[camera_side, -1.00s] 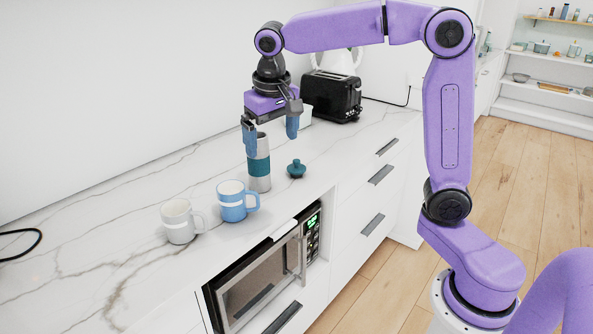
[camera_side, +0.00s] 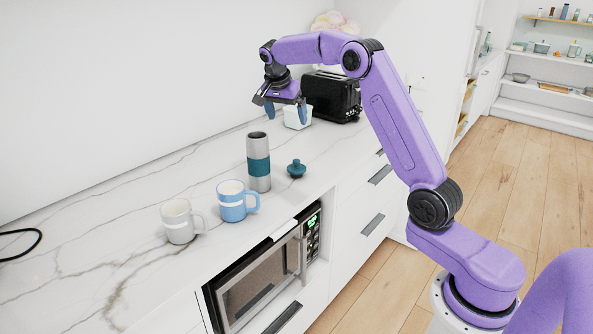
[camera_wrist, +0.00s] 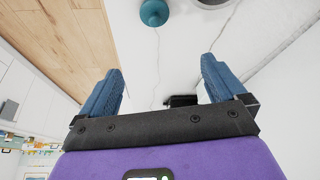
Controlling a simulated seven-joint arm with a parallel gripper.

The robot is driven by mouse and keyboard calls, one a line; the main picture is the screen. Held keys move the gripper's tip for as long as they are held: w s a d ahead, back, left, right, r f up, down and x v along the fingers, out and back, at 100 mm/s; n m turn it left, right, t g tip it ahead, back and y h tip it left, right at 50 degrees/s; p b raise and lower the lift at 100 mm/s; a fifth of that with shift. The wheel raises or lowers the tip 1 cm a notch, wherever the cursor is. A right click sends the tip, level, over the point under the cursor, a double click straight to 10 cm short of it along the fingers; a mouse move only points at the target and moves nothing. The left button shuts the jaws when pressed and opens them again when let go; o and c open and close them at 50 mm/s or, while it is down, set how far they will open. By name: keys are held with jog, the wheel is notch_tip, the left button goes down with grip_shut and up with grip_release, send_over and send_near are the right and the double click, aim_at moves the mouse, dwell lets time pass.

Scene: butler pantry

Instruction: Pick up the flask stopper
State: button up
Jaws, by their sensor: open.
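The flask stopper (camera_side: 296,169) is a small teal lid with a round knob, sitting on the marble counter to the right of the flask. It also shows at the top edge of the wrist view (camera_wrist: 154,12), partly cut off. The flask (camera_side: 258,150) stands upright, a steel cylinder with a teal band and an open top. My gripper (camera_side: 286,111) is open and empty, raised above the counter behind the flask and stopper. In the wrist view its blue fingers (camera_wrist: 160,70) are spread apart with nothing between them.
A blue mug (camera_side: 231,203) and a white mug (camera_side: 178,222) stand in front of the flask. A black toaster (camera_side: 345,98) and a white container (camera_side: 297,122) are close to my gripper at the back. A microwave (camera_side: 262,285) sits below the counter's front edge.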

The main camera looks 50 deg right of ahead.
aim_at(296, 160)
jog(key=x, duration=1)
jog(key=a+x, duration=0.1)
jog(key=x, duration=0.4)
jog(key=shift+s+f, duration=0.2)
jog(key=shift+f, duration=0.1)
jog(key=x, duration=0.2)
jog(key=s+x, duration=0.1)
jog(key=x, duration=0.1)
jog(key=shift+w+f, duration=0.1)
jog(key=shift+f, duration=0.25)
jog(key=shift+w+d+f, duration=0.1)
jog(key=shift+f, duration=0.35)
jog(key=c, duration=1.1)
